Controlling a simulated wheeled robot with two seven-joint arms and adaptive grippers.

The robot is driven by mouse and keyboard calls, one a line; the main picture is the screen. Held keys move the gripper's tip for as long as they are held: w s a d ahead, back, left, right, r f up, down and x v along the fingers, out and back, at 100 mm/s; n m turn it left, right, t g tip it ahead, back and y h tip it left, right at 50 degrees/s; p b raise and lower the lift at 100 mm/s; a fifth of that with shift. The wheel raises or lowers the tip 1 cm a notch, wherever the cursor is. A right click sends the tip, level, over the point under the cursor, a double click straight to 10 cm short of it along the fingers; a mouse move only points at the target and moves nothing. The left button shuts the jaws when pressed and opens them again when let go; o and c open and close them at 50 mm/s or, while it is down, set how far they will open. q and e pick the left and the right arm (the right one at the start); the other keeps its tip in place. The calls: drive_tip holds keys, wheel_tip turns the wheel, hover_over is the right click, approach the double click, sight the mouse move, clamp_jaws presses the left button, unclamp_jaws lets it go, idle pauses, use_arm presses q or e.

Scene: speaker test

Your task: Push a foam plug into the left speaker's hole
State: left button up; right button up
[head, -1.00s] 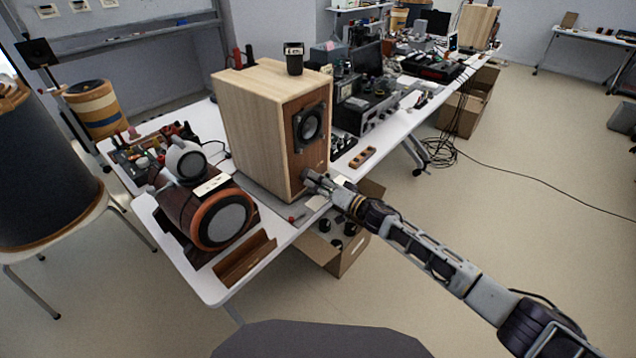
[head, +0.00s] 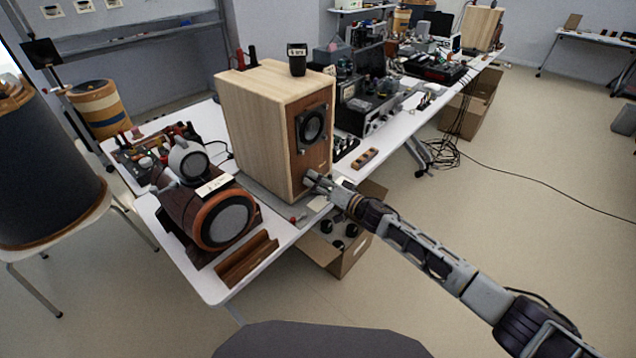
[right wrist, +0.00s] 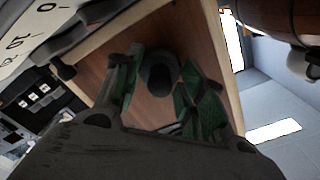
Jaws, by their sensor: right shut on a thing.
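The left speaker (head: 262,125) is a pale wooden box standing on the near table, with a dark driver (head: 311,125) in its brown front panel. My right gripper (head: 313,182) is at the lower part of that panel. In the right wrist view the gripper's green-padded fingers (right wrist: 160,95) are shut on a dark, round foam plug (right wrist: 157,77), close in front of the brown panel (right wrist: 195,45). The hole is hidden behind the plug and fingers, so I cannot tell whether the plug is inside it. My left gripper is not in view.
A black cup (head: 297,60) stands on the speaker's top. A brown drum-shaped device (head: 220,218) and a wooden trough (head: 247,258) are to the left. A small wooden block (head: 366,158) lies to the right. An open carton (head: 350,258) sits below the table edge.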

drive_tip(key=shift+w+a, duration=0.25)
drive_tip(key=shift+a, duration=0.1)
idle(0.3)
drive_tip(key=o, duration=1.2)
drive_tip(key=shift+s+d, duration=0.1)
drive_tip(key=shift+v, duration=5.85)
